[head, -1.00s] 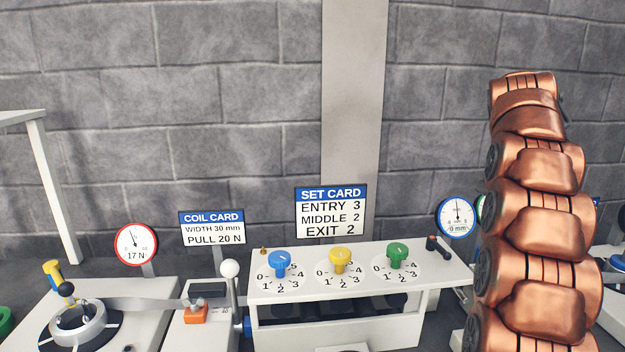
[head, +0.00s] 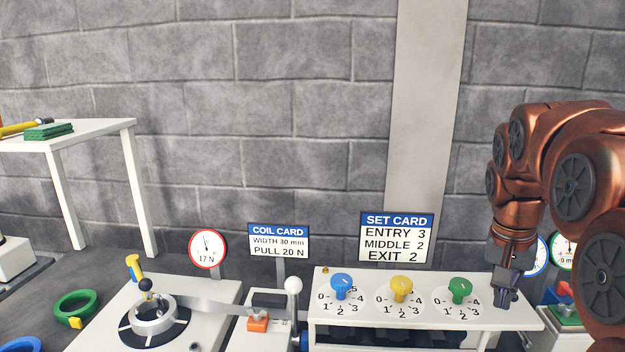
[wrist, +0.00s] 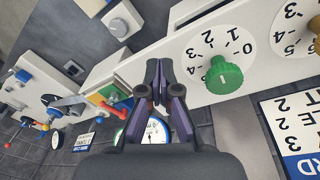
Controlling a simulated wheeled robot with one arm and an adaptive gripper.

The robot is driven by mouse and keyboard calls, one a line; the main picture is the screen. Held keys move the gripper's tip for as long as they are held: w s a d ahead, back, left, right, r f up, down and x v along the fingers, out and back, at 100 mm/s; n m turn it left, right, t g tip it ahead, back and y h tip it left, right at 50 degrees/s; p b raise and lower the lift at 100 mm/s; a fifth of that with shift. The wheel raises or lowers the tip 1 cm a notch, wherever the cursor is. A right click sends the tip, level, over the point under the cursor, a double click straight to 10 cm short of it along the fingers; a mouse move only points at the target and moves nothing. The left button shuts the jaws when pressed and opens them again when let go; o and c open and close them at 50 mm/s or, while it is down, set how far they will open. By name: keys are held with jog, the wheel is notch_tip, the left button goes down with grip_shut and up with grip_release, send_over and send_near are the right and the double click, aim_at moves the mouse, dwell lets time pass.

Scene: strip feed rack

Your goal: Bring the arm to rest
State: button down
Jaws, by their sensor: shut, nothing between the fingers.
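My copper arm comes in from the right in the head view. My gripper (head: 506,296) points down over the right end of the white knob panel (head: 420,322), to the right of the green knob (head: 460,290). In the wrist view the fingers of my gripper (wrist: 157,80) are together with nothing between them, and the green knob (wrist: 223,76) is to their right, apart from them. The arm covers part of the blue-rimmed gauge (head: 538,252).
The set card (head: 396,238) stands behind the knobs. A lever with a white ball (head: 293,284), an orange clamp (head: 258,322) and a coil (head: 153,315) with its strip are to the left. A table (head: 95,132) stands at the far left. Open air lies above the panel's left part.

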jog(key=s+a+f+n+g+p, duration=0.1)
jog(key=s+a+f+n+p, duration=0.1)
jog(key=s+a, duration=0.6)
jog(key=s+a+f+n+g+y+p, duration=0.1)
jog(key=s+a+f+n, duration=0.4)
jog(key=s, duration=1)
jog(key=a+f+p, duration=0.1)
jog(key=a, duration=0.2)
jog(key=shift+s+a+f+n+y, duration=0.3)
jog(key=shift+s+f, duration=0.1)
jog(key=c, duration=1.9)
grip_release()
